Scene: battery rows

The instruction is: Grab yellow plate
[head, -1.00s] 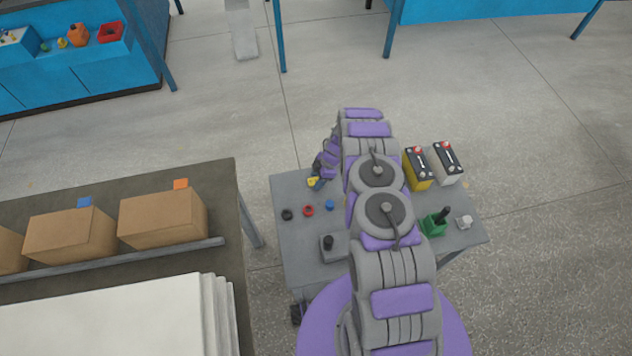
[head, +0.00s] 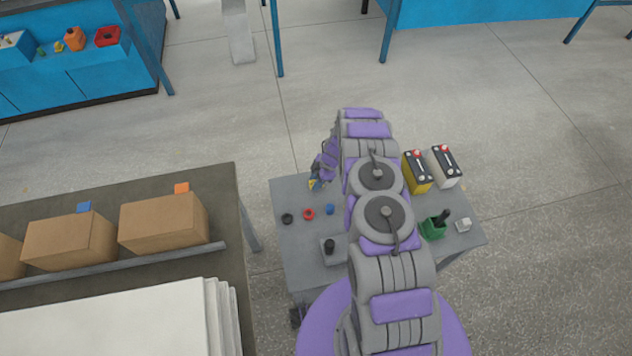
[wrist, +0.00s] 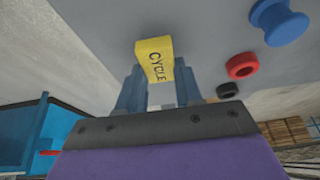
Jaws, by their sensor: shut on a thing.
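The yellow plate (wrist: 156,62) carries the word "CYCLE" and sits between the two blue fingers of my gripper (wrist: 160,88) in the wrist view. The fingers are shut on it. In the head view, my gripper (head: 316,183) is at the far left part of the grey table (head: 300,255), with only a small bit of yellow showing at its fingers. My arm hides the middle of the table. Whether the plate touches the table I cannot tell.
A black ring (head: 287,218), a red ring (head: 308,214) and a blue spool (head: 330,209) lie near my gripper. A yellow battery (head: 417,172) and a white battery (head: 443,166) stand at the right, with a green holder (head: 433,228) nearer. Cardboard boxes (head: 163,222) stand on the left bench.

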